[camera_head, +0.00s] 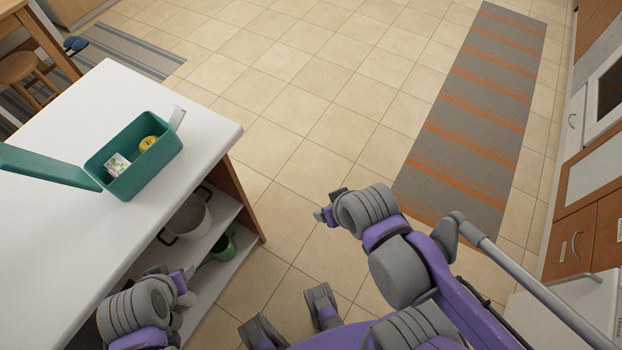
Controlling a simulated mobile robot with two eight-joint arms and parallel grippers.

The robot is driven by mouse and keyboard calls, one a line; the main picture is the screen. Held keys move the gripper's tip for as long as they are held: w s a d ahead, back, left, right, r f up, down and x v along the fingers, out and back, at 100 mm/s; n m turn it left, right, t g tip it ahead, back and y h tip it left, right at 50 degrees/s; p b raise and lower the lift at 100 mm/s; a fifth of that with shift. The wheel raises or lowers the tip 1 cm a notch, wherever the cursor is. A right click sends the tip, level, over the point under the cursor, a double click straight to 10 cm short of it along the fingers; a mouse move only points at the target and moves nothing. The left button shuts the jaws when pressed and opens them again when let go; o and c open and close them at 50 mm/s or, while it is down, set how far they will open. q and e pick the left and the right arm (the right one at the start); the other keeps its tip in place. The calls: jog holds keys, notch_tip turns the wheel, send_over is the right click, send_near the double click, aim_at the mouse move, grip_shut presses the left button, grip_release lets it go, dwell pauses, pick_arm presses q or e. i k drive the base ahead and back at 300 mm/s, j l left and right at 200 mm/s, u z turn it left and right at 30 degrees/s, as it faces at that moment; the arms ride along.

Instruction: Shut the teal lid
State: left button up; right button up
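A teal box (150,171) stands on the white counter top at the left. Its teal lid (45,166) is swung open to the left and sticks out past the box's left side. A yellow fruit (148,143) and a small white-and-green packet (117,165) lie inside.
The white counter (190,90) has bare space around the box. Stools are at the far left, brown cabinets (573,240) at the right.

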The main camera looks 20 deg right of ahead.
aim_at(14, 159)
jog(key=j+u, duration=0.15)
jog(key=u, duration=1)
